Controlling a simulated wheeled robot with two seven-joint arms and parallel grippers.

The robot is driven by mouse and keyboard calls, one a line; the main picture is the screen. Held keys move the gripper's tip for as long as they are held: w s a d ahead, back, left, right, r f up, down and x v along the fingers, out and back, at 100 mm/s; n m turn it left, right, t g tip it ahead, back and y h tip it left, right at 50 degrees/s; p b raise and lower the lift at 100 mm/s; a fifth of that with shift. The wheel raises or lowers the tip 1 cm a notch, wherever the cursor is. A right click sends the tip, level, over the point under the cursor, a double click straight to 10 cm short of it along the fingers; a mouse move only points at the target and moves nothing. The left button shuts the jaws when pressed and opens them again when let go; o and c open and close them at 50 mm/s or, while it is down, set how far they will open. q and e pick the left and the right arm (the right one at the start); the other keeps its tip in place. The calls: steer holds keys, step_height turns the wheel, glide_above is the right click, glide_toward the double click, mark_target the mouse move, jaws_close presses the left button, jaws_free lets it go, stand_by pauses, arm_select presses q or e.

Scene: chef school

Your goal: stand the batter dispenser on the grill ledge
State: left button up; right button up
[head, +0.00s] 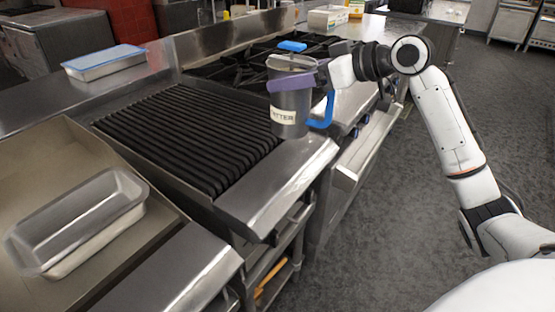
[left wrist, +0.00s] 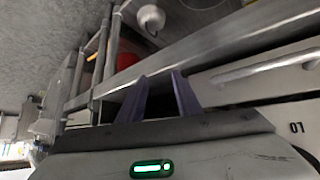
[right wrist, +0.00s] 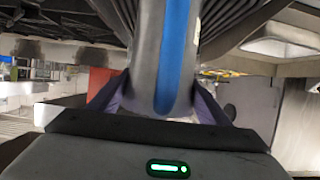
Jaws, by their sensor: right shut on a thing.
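The batter dispenser (head: 288,103) is a grey pitcher with a "BATTER" label, a blue handle (head: 325,112) and a blue top piece. My right gripper (head: 292,79) is shut on its upper body and holds it upright. In the right wrist view, the dispenser (right wrist: 150,55) fills the space between the fingers. The steel grill ledge (head: 275,187) runs along the front of the black grill grate. The dispenser's base appears over the ledge's far part; I cannot tell whether it touches. My left gripper (left wrist: 160,82) is open and empty, facing shelving and an appliance front; the head view does not show it.
The black grill grate (head: 185,135) lies left of the ledge. A metal loaf pan (head: 80,222) sits on the flat griddle at front left. A blue-lidded container (head: 104,62) stands behind. Burners (head: 245,65) lie beyond the grill. The near ledge is clear.

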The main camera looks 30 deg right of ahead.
step_height(320, 180, down, 9)
steer(key=shift+f, duration=0.15)
stand_by(0.4)
steer(key=shift+d+f, duration=0.1)
steer(key=o, duration=2.1)
steer(key=shift+f, duration=0.2)
steer(key=v, duration=1.2)
steer(key=shift+p, duration=0.45)
steer(key=shift+r, duration=0.15)
